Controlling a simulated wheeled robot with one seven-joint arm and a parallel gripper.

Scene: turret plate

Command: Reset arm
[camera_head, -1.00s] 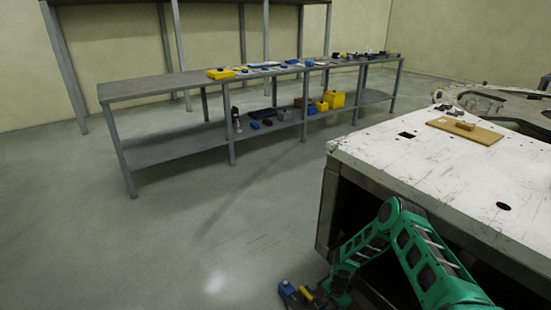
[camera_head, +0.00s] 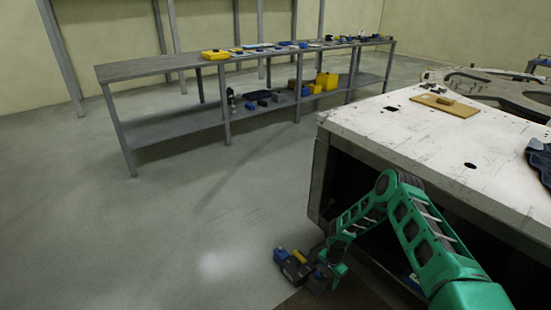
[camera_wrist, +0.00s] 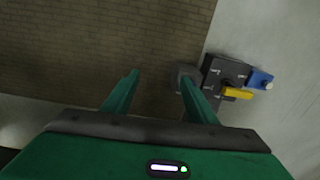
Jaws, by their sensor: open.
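My gripper (camera_wrist: 160,79) is open and empty in the wrist view, its two green fingers apart over a dark brown, brick-patterned surface. In the head view my green arm bends down in front of the white table, and the gripper end (camera_head: 330,275) hangs low beside the table's near corner. A dark device with blue and yellow parts (camera_wrist: 225,78) lies just right of the fingers in the wrist view. It also shows left of the gripper in the head view (camera_head: 293,264).
The scratched white table (camera_head: 400,140) stands close on the right, its open dark underside behind my arm. A wooden board (camera_head: 446,105) and a dark blue cloth (camera_head: 541,160) lie on it. A grey bench (camera_head: 150,68) stands behind. The floor (camera_head: 190,210) at left is clear.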

